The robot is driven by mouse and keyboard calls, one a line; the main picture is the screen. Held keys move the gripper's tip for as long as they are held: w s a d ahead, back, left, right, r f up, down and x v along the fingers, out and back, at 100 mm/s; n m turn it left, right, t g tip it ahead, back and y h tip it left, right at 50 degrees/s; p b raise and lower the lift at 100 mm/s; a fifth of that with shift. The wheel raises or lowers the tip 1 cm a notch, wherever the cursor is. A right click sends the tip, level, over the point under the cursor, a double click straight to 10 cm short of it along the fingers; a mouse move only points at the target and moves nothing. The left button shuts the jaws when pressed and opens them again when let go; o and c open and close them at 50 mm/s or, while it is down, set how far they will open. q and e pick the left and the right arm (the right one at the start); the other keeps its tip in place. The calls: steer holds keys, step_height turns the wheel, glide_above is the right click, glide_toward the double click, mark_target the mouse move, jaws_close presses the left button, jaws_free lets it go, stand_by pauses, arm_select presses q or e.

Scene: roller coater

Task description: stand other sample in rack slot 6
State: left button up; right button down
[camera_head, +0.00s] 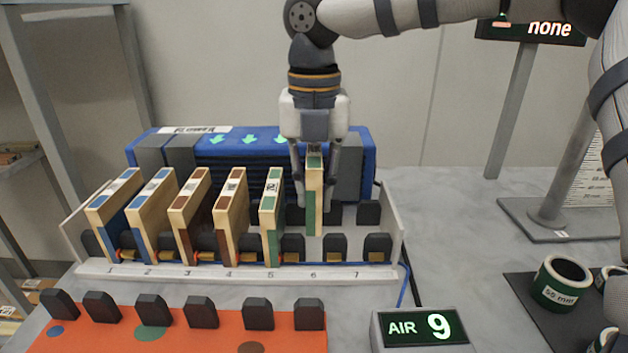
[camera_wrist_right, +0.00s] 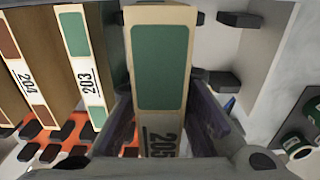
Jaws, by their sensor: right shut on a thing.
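The sample (camera_head: 314,209) is a pale wooden board with a green face and a green-marked top edge. In the right wrist view the sample (camera_wrist_right: 161,67) shows a green label and a number that reads 205. My right gripper (camera_head: 314,180) is shut on its upper part from above and holds it upright at slot 6 of the rack (camera_head: 240,274). I cannot tell whether its lower end touches the rack floor. Slots 1 to 5 hold leaning boards; the nearest, in slot 5, is a green board (camera_head: 271,217). My left gripper is not in view.
Slot 7 (camera_head: 336,243) to the right is empty. A blue unit (camera_head: 245,145) with green arrows stands behind the rack. An orange mat (camera_head: 180,335) and an AIR 9 display (camera_head: 421,327) are in front. Green-ringed rolls (camera_head: 561,284) lie at the right.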

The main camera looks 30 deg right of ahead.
steer(key=shift+f, duration=0.1)
stand_by(0.3)
steer(key=shift+f, duration=0.25)
steer(key=shift+f, duration=0.1)
steer(key=shift+f, duration=1)
steer(key=shift+f, duration=1.4)
steer(key=c, duration=1.4)
jaws_free()
steer(key=shift+c, duration=0.2)
steer(key=shift+o, duration=0.5)
